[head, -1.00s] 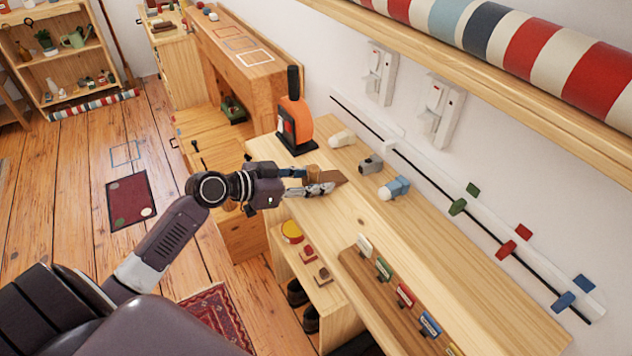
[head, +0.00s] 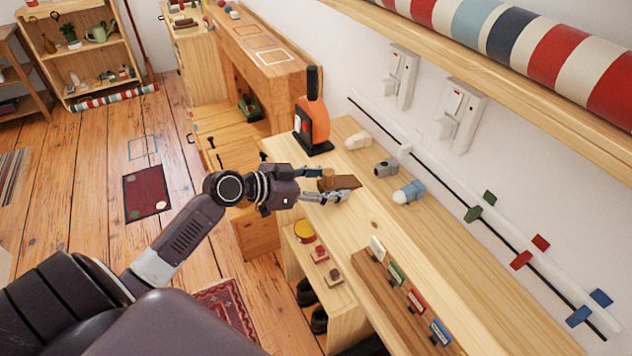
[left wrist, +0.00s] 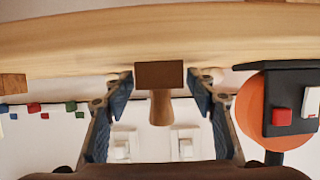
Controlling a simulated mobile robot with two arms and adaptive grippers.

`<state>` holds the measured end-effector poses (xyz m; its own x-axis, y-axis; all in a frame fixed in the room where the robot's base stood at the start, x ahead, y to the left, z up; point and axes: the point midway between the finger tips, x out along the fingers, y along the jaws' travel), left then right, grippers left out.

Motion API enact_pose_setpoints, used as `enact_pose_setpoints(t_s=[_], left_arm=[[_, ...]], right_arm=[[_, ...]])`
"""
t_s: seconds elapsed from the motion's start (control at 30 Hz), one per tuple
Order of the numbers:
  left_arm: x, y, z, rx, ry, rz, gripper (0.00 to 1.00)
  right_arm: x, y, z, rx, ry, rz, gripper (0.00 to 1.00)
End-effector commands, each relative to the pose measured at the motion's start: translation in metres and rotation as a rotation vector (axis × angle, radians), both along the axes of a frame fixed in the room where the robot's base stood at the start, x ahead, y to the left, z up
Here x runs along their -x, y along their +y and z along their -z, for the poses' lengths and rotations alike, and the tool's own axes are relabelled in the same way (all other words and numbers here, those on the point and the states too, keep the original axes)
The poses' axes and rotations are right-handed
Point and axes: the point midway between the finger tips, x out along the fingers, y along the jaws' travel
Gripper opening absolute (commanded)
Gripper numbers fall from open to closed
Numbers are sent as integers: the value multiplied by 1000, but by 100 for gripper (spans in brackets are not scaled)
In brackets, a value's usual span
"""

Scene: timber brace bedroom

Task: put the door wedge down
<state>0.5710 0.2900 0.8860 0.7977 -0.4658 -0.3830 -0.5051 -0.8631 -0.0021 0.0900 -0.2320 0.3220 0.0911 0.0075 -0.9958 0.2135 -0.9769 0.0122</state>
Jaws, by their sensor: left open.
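The door wedge (head: 342,182) is a brown wooden block on the long pale wooden bench top (head: 385,230). It appears to rest on the wood. My left gripper (head: 322,184) is open, reaching low over the bench from the left, with a finger on each side of the wedge. In the left wrist view the wedge's dark brown end (left wrist: 159,75) sits between the two blue-padded fingers, with a thin gap at each side. A lighter tan knob-like piece (left wrist: 160,108) shows beside that end; I cannot tell whether it belongs to the wedge. My right gripper is not in view.
An orange and black device (head: 313,125) stands behind the gripper. A white bulb-like item (head: 358,140), a grey fitting (head: 385,167) and a blue-and-white one (head: 408,192) lie along the wall side. A rack with coloured tags (head: 395,275) is at the front. Bare bench lies between.

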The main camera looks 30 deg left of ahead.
Motion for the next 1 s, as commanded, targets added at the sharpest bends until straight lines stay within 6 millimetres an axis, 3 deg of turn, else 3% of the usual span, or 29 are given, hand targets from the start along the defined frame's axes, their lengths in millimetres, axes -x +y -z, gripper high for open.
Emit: enact_pose_setpoints(t_s=[0.6,1.0], left_arm=[[82,48,-38,0,1,1,52],[96,56,-47,0,0,1,52]], right_arm=[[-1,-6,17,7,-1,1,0],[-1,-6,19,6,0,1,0]])
